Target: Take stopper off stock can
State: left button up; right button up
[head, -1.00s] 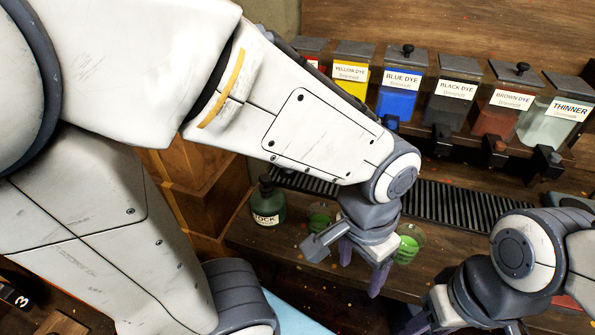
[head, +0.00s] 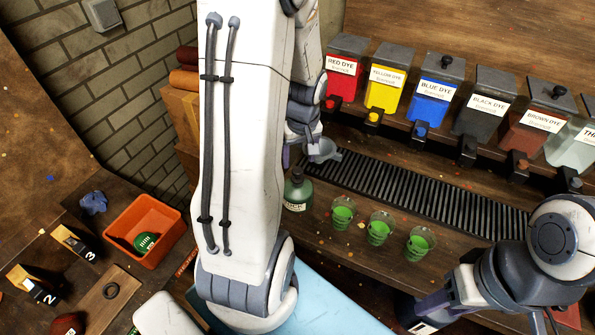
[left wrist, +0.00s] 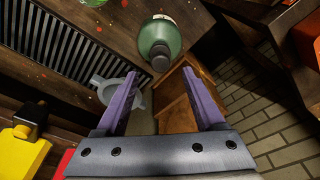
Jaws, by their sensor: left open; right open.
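The stock can is a green bottle (head: 297,194) with a pale label, upright on the wooden bench left of the cups. Its dark stopper (head: 297,174) is seated on top. In the left wrist view the can (left wrist: 160,36) is at top centre, with the stopper (left wrist: 160,62) towards me. My left gripper (left wrist: 162,75) is open and empty, its purple fingers either side of the picture line to the stopper, apart from it. In the head view my left arm mostly hides this gripper, behind the can. My right gripper (head: 447,305) is open at lower right, its fingertips partly hidden.
Three cups of green liquid (head: 379,228) stand right of the can. A grey funnel-like piece (head: 325,150) is by the slotted drip grate (head: 420,193). Labelled dye dispensers (head: 432,100) line the back. A wooden crate (left wrist: 180,97) is near my left gripper.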

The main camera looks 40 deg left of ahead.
aim_at(298, 170)
pick_arm(q)
jog(key=shift+w+a+f+p, duration=0.1)
jog(key=shift+a+f, duration=0.05)
jog(key=shift+f, duration=0.9)
jog(key=shift+w+a+f+p, duration=0.1)
jog(key=shift+f, duration=0.9)
jog(key=shift+w+a+f+p, duration=0.1)
jog(key=shift+a+f, duration=0.05)
jog(key=shift+f, duration=0.9)
jog(key=shift+s, duration=0.1)
grip_shut()
